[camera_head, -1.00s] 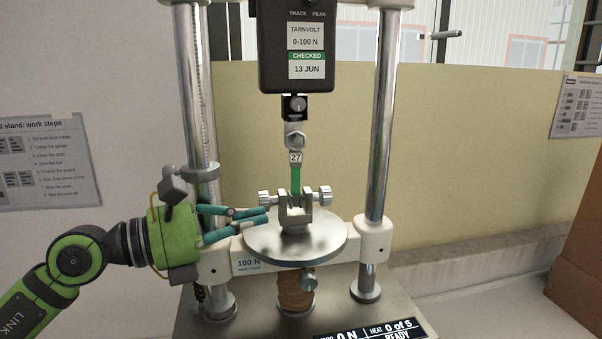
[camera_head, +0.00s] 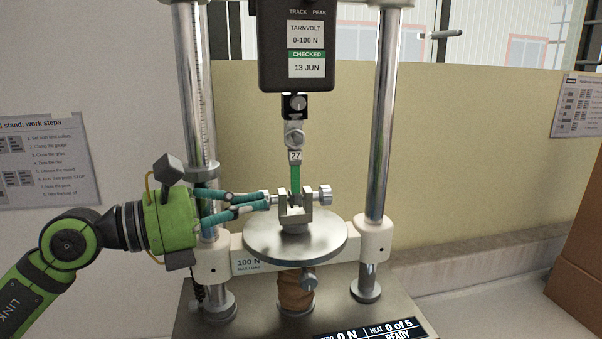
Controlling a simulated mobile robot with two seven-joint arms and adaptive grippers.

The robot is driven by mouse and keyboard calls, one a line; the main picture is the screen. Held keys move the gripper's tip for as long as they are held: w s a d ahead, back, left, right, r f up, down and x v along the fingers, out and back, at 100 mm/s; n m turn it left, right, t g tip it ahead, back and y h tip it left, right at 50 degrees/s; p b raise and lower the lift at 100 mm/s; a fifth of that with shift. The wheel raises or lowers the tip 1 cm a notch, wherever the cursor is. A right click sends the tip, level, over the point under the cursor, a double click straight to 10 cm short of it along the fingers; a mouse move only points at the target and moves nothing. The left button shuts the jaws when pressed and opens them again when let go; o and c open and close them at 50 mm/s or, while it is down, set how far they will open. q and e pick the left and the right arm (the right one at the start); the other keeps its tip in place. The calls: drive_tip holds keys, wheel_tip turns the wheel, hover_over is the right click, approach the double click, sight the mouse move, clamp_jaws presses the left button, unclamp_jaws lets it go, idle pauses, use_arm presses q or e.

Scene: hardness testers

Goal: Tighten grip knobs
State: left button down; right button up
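The lower grip (camera_head: 295,213) is a small silver clamp on the round metal plate of the test stand. Its right knob (camera_head: 325,195) shows clear and untouched. Its left knob (camera_head: 272,199) is mostly hidden by the fingertips of my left gripper (camera_head: 265,200). The teal fingers reach in from the left and sit at this knob, their tips close together; whether they press on it is unclear. A green strip (camera_head: 295,180) marked 27 runs from the upper grip (camera_head: 294,137) down into the lower grip. My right gripper is out of view.
The round plate (camera_head: 295,240) lies under the grip. Two chrome columns (camera_head: 381,120) flank it, and my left gripper passes close by the left column (camera_head: 195,100). The dark force gauge (camera_head: 296,45) hangs above. A display (camera_head: 385,331) reads READY.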

use_arm(q)
drive_tip(key=shift+s+r, duration=0.1)
drive_tip(key=shift+r, duration=0.05)
idle(0.6)
drive_tip(key=w+b+v, duration=0.1)
drive_tip(key=b+v, duration=0.3)
drive_tip(key=v, duration=0.2)
drive_tip(key=shift+a, duration=0.25)
drive_tip(key=shift+w, duration=0.1)
